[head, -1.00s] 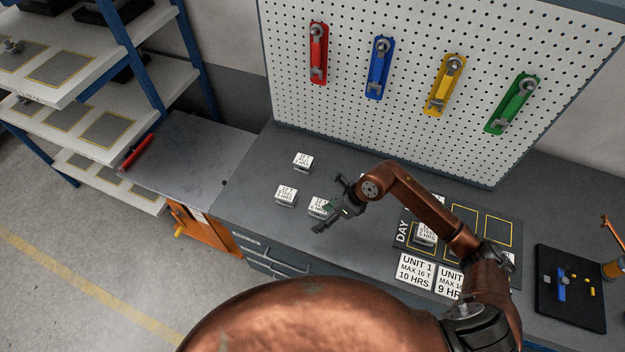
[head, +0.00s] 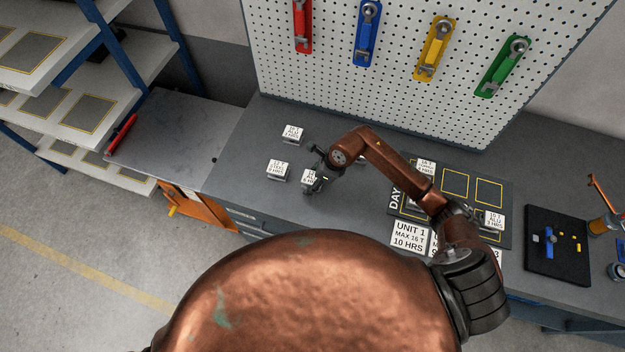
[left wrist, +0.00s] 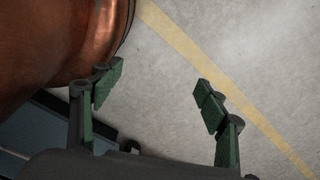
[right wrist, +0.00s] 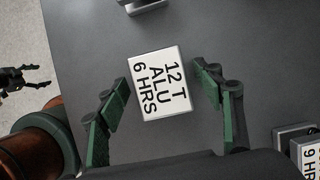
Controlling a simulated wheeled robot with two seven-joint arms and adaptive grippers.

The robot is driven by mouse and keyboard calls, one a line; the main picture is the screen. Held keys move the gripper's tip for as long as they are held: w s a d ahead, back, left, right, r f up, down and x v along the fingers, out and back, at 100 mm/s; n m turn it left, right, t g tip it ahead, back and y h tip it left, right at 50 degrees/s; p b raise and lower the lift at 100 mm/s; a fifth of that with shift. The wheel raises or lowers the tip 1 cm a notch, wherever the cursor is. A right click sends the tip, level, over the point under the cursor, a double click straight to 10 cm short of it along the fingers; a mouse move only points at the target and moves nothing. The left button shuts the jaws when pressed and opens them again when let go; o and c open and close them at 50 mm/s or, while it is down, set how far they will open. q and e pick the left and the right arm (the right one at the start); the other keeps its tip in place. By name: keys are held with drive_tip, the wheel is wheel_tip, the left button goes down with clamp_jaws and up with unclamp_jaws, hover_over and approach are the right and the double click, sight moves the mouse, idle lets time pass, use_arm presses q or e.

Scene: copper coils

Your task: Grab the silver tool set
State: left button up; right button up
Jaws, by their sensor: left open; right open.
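No item marked as a silver tool set shows. A small metal block with a white label, "12 T ALU 6 HRS" (right wrist: 159,83), sits on the grey bench, between the spread fingers of my right gripper (right wrist: 157,88) in the right wrist view. In the head view the same block (head: 309,178) is partly covered by my right gripper (head: 317,172), which is open. I cannot tell if the fingers touch it. My left gripper (left wrist: 156,92) is open and empty above the floor. Grey tools hang on red (head: 302,28), blue (head: 366,35), yellow (head: 434,52) and green (head: 502,68) holders.
Two more labelled blocks (head: 292,135) (head: 277,170) stand close by on the bench. A dark board with yellow outlines (head: 472,215) holds more blocks at right. A black tray (head: 540,262) with small coloured parts lies farther right. Shelves (head: 110,95) stand at left.

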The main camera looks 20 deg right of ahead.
drive_tip(key=shift+w+f, duration=0.1)
use_arm(q)
drive_tip(key=shift+w, duration=0.1)
use_arm(e)
drive_tip(key=shift+w, duration=0.1)
drive_tip(key=c, duration=0.5)
drive_tip(key=shift+c, duration=1.3)
drive_tip(key=c, duration=0.8)
use_arm(q)
drive_tip(key=shift+s, duration=0.55)
use_arm(e)
clamp_jaws()
use_arm(q)
drive_tip(key=shift+f, duration=0.1)
